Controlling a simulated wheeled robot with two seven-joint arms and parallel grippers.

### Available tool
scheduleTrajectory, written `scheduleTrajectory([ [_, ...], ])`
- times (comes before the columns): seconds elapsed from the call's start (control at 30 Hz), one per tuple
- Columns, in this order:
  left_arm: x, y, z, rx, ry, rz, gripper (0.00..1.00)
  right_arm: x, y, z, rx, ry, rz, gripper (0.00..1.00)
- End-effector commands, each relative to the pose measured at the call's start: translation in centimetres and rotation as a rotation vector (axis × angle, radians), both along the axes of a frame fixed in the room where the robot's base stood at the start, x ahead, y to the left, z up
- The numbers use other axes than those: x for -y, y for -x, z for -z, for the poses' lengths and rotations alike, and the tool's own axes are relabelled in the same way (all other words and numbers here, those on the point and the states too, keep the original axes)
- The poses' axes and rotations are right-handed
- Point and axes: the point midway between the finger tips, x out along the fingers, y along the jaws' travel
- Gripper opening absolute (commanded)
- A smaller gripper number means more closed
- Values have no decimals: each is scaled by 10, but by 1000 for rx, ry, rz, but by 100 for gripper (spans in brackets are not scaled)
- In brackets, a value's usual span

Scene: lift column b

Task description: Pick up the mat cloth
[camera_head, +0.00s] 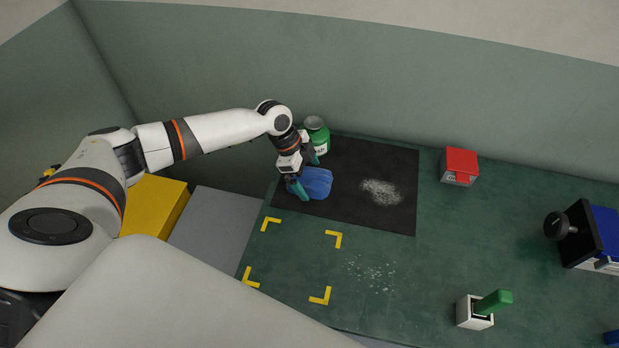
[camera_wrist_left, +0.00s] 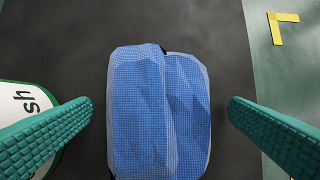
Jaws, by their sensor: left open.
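The blue cloth (camera_head: 317,183) lies folded on the black mat (camera_head: 338,215), near the mat's left side. In the left wrist view the cloth (camera_wrist_left: 160,115) fills the middle, between the two teal fingers. Whether the fingertips touch the mat cannot be told. My right gripper is not in view.
White powder (camera_head: 381,192) lies on the mat, and more specks (camera_head: 370,273) on the green table. Yellow corner marks (camera_head: 320,296) bound a clear area.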

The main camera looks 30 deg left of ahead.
Motion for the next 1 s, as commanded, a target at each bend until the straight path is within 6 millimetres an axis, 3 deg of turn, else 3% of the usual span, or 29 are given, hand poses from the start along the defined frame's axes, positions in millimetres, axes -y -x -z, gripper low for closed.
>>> scheduleTrajectory([
  [0.13,0,0,0,0,0,0,96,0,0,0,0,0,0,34],
  [0.4,0,0,0,0,0,0,52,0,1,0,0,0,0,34],
  [0.77,0,0,-3,0,1,0,51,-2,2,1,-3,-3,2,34],
  [1.0,0,-1,-42,5,2,1,51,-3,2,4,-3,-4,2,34],
])
